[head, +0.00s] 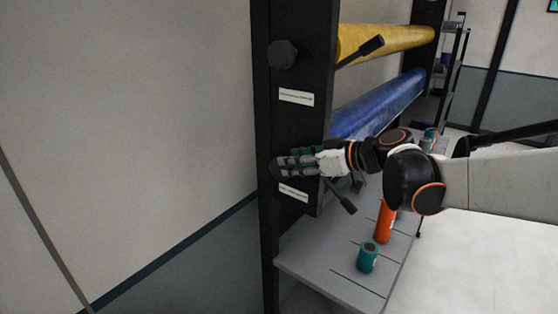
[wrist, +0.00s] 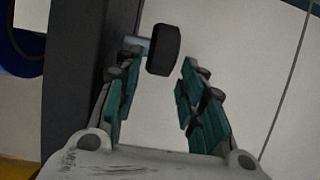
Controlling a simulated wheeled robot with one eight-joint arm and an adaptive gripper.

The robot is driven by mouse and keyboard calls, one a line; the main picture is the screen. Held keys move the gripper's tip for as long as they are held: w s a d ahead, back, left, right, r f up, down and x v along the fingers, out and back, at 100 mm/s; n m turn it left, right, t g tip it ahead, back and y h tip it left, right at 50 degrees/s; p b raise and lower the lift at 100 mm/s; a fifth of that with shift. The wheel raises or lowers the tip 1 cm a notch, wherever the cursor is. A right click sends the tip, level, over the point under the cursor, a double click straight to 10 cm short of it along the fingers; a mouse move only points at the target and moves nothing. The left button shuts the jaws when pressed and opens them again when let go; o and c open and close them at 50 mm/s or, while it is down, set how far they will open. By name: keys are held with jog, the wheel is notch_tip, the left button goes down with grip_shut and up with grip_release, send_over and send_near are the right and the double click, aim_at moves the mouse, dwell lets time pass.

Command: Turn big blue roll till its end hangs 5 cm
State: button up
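The big blue roll (head: 385,103) lies level on the black rack, below a yellow roll. Part of its blue edge shows at the left of the wrist view (wrist: 28,38). Its lower side and any hanging end are hidden by my arm. A black knob (wrist: 163,50) on a short grey shaft sticks out from the rack's upright. My gripper (head: 283,168) is open at the outer side of this upright. In the wrist view the knob stands between and just beyond the fingertips, nearer the left finger. I cannot tell whether they touch. In the head view my gripper hides this knob.
The yellow roll (head: 388,40) is above. Another black knob (head: 284,53) is high on the upright (head: 290,125). Black handles (head: 361,51) stick out by the rolls. An orange bottle (head: 384,222) and a teal can (head: 368,257) stand on the grey shelf. Left is bare wall.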

jog(key=b+x, duration=0.1)
jog(key=x, duration=0.4)
jog(key=shift+f, duration=0.1)
jog(key=c, duration=0.8)
